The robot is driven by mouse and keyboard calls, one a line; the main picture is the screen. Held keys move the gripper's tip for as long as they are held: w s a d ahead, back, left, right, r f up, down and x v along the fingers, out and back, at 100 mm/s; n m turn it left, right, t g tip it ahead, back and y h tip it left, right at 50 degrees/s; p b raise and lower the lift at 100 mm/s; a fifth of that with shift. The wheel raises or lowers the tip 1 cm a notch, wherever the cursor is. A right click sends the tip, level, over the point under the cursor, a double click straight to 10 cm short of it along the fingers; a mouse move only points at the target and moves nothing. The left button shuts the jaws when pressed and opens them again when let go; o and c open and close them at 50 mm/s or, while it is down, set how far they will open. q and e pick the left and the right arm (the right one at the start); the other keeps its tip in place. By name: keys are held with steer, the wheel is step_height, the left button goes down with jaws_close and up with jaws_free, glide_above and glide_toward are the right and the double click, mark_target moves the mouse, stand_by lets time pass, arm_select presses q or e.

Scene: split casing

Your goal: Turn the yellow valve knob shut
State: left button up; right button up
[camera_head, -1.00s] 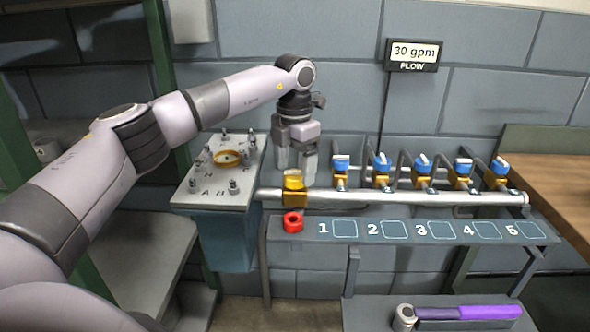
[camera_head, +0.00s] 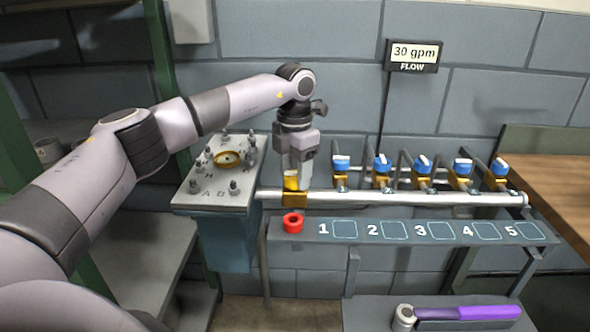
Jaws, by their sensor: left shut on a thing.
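The yellow valve knob (camera_head: 291,182) sits on top of a brass valve body (camera_head: 294,200) at the left end of the silver pipe. My left gripper (camera_head: 292,174) points straight down and is shut on the knob, its fingers partly hiding it. Several blue-handled valves, such as the leftmost one (camera_head: 341,163), stand along the pipe to the right. A sign (camera_head: 414,53) on the wall reads 30 gpm FLOW. My right gripper is not in view.
A grey plate (camera_head: 215,198) with studs stands left of the gripper. A purple-handled tool (camera_head: 470,313) lies at the lower right.

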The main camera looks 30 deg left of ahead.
mark_target(295, 172)
arm_select(q)
steer(key=m+p, duration=0.2)
steer(key=m, duration=0.1)
steer(key=shift+r, duration=0.15)
steer(key=m+p, duration=0.1)
steer(key=m, duration=0.3)
steer(key=shift+p, duration=0.35)
steer(key=m+p, duration=0.1)
steer(key=m, duration=0.9)
steer(key=shift+m, duration=0.4)
steer(key=o, duration=1)
steer(key=shift+o, duration=0.2)
steer(key=shift+r+b, duration=0.3)
steer(key=shift+r, duration=3.15)
